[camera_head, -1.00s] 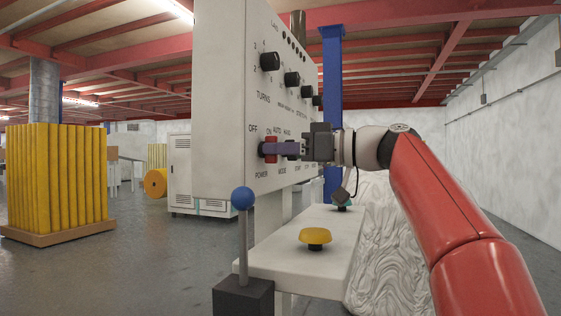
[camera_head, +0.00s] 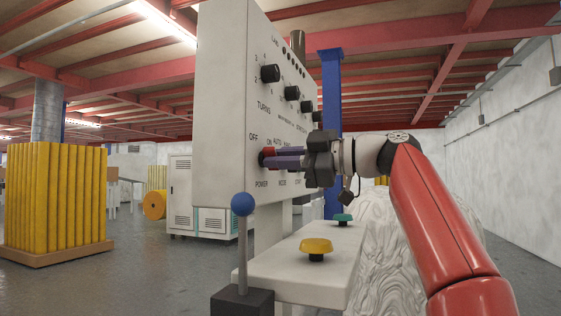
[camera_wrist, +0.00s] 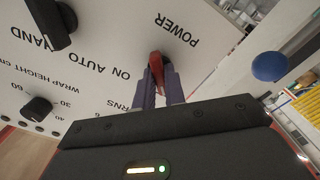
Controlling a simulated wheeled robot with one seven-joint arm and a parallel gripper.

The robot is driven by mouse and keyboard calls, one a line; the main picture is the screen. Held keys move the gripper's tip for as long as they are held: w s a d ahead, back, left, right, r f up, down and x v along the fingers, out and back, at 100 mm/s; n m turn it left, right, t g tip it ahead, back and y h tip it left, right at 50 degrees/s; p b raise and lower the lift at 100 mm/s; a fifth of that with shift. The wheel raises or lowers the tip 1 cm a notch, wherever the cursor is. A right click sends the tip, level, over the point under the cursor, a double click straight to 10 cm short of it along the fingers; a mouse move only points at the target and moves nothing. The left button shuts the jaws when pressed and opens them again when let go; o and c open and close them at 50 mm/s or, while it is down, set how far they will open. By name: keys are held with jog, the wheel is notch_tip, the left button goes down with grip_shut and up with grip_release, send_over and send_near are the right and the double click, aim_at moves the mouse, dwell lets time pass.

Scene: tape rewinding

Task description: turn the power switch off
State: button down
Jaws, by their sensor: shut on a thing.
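The red power switch (camera_head: 267,155) is on the white control panel (camera_head: 224,100), below the OFF and ON labels and above the POWER label. My gripper (camera_head: 275,157) reaches in from the right, with its two purple fingers shut on the switch. In the wrist view the red switch (camera_wrist: 157,66) stands between the fingertips (camera_wrist: 158,78), beside the upside-down POWER label. The ON label shows to its lower left. The OFF label is not visible there, and I cannot tell the switch's exact setting.
Black knobs (camera_head: 270,73) sit above on the panel. Below are a yellow button (camera_head: 316,246) and a green button (camera_head: 343,218) on a white ledge, and a blue-ball lever (camera_head: 242,204) in front. A black mode knob (camera_wrist: 50,22) is close to my gripper.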

jog(key=shift+n, duration=0.3)
dwell(0.4)
jog(key=c, duration=1.5)
grip_release()
jog(key=shift+o, duration=0.2)
jog(key=b+v, duration=0.1)
jog(key=v, duration=0.6)
jog(key=shift+d, duration=0.35)
jog(key=shift+s, duration=0.1)
